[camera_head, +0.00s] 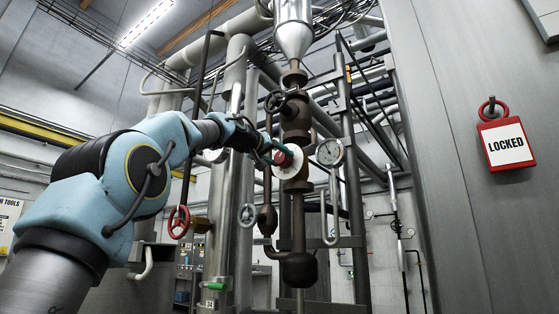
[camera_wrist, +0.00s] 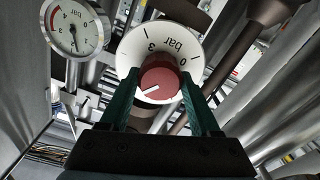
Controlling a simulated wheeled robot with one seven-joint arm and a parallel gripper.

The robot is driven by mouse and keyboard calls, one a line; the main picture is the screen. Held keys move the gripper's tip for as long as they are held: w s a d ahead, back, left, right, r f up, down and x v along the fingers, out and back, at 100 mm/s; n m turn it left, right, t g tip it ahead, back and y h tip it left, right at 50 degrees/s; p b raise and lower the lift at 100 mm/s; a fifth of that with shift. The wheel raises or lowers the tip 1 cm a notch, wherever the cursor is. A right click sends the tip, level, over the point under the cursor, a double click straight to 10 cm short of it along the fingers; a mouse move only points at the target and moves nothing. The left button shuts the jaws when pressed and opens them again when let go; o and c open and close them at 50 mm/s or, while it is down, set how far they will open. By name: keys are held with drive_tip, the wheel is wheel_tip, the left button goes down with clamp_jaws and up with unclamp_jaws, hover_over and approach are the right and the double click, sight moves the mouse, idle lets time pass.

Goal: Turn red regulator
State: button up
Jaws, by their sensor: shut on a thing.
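The red regulator (camera_head: 283,158) is a round knob on a white dial plate (camera_head: 291,163), mounted on a rusty brown vertical pipe. In the wrist view the regulator (camera_wrist: 160,80) sits in the middle, with a white pointer line on its face aimed to the lower left. The white dial (camera_wrist: 134,45) behind it shows "bar" and numbers, upside down. My gripper (camera_head: 270,152) reaches it from the left. In the wrist view the green fingers of my gripper (camera_wrist: 161,92) are on both sides of the knob, shut on it.
A round pressure gauge (camera_head: 330,152) is close to the right of the regulator and shows large in the wrist view (camera_wrist: 76,27). A red handwheel (camera_head: 179,221) and a grey handwheel (camera_head: 249,215) are lower down. A red "LOCKED" tag (camera_head: 506,143) hangs on the right panel.

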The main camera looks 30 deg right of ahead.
drive_tip(key=shift+f+m, duration=0.2)
drive_tip(key=shift+m, duration=0.4)
drive_tip(key=o, duration=1.4)
drive_tip(key=shift+r, duration=0.1)
drive_tip(key=b+v, duration=0.5)
drive_tip(key=v, duration=0.5)
drive_tip(key=shift+s+a, duration=0.15)
drive_tip(key=shift+a, duration=0.2)
